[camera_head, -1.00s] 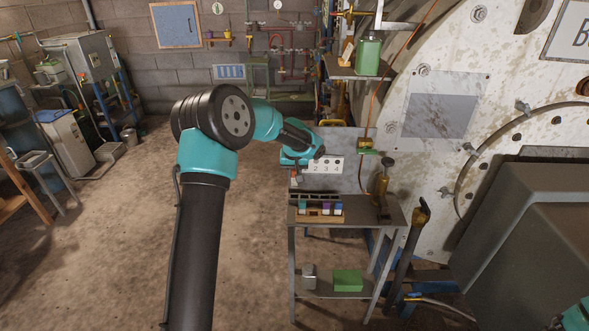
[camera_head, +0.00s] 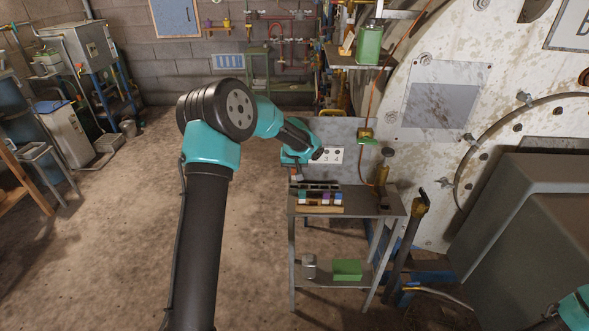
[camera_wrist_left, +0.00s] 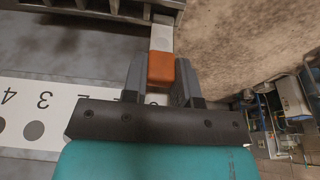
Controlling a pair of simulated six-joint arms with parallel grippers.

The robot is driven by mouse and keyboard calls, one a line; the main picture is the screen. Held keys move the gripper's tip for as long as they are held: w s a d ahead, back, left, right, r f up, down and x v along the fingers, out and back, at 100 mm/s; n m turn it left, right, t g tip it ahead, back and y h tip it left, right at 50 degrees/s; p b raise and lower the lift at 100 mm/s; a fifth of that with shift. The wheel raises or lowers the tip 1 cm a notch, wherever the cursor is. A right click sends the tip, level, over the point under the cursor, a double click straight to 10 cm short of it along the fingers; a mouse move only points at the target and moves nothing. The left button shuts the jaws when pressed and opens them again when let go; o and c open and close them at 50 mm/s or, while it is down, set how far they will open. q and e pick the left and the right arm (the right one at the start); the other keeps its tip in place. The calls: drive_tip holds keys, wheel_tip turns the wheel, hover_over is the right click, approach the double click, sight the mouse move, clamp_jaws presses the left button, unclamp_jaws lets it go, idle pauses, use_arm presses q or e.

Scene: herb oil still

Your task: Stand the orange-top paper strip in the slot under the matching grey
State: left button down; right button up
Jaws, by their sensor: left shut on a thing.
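My left gripper (camera_head: 297,174) is shut on the paper strip, in front of the number card. In the left wrist view the strip's orange top (camera_wrist_left: 161,69) sits between the two fingers (camera_wrist_left: 161,88), and its pale lower part (camera_wrist_left: 162,38) points toward the dark slotted rack (camera_wrist_left: 95,12). I cannot tell whether its end is inside a slot. The rack also shows on the small table in the head view (camera_head: 318,186). The white card (camera_head: 333,155) shows 3 and 4 with grey dots above; my gripper covers its left part. My right gripper is not in view.
A holder with several coloured-top pieces (camera_head: 320,201) sits in front of the rack on the grey table (camera_head: 362,204). A brass-coloured fitting (camera_head: 382,174) stands to the right. A green box (camera_head: 347,269) lies on the lower shelf. The table's right part is mostly bare.

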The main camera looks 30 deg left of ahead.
use_arm(q)
drive_tip(key=shift+s+x, duration=0.25)
drive_tip(key=shift+x, duration=1.05)
idle(0.4)
drive_tip(key=c, duration=0.8)
unclamp_jaws()
drive_tip(key=shift+d+f, duration=0.1)
drive_tip(key=v, duration=1.7)
drive_tip(key=shift+s+d+r, duration=0.1)
drive_tip(key=shift+s+r, duration=0.05)
drive_tip(key=shift+r, duration=0.05)
